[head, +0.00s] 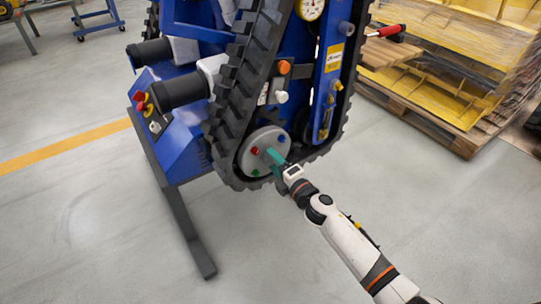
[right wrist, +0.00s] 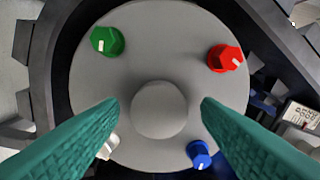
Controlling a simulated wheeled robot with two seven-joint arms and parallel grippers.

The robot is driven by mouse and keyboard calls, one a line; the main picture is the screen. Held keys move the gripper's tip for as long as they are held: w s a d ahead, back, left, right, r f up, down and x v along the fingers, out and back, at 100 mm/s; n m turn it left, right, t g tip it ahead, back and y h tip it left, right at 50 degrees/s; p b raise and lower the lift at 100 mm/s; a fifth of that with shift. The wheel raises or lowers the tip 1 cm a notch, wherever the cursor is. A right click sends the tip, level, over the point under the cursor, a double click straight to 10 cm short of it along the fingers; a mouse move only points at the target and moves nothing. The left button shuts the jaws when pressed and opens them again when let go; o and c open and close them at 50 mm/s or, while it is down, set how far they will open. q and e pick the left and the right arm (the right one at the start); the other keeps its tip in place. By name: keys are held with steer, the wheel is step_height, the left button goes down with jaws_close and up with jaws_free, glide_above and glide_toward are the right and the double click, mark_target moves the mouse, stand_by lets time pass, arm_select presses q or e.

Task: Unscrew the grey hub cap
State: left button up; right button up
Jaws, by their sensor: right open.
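The grey hub cap (right wrist: 159,109) is a round knob in the middle of a larger grey disc (right wrist: 160,35). In the head view this disc (head: 262,135) sits at the lower end of the black track, where the cap is too small to make out clearly. My right gripper (head: 271,156) reaches the disc from the lower right. In the right wrist view its teal fingers (right wrist: 160,110) are open on either side of the cap, with a visible gap at each side. My left gripper is not in view.
Around the cap on the disc are a green knob (right wrist: 107,41), a red knob (right wrist: 225,58), a blue knob (right wrist: 198,154) and a white knob (right wrist: 108,146) partly behind a finger. Black track (head: 224,118) surrounds the disc. A pallet (head: 430,118) stands right; floor in front is clear.

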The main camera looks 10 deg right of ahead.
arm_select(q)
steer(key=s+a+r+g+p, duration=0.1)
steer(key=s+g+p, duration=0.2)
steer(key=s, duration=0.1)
arm_select(e)
steer(key=m+p, duration=0.1)
steer(key=m, duration=0.8)
steer(key=shift+m, duration=0.3)
steer(key=m+p, duration=0.4)
steer(key=m, duration=0.5)
steer(key=shift+m, duration=0.6)
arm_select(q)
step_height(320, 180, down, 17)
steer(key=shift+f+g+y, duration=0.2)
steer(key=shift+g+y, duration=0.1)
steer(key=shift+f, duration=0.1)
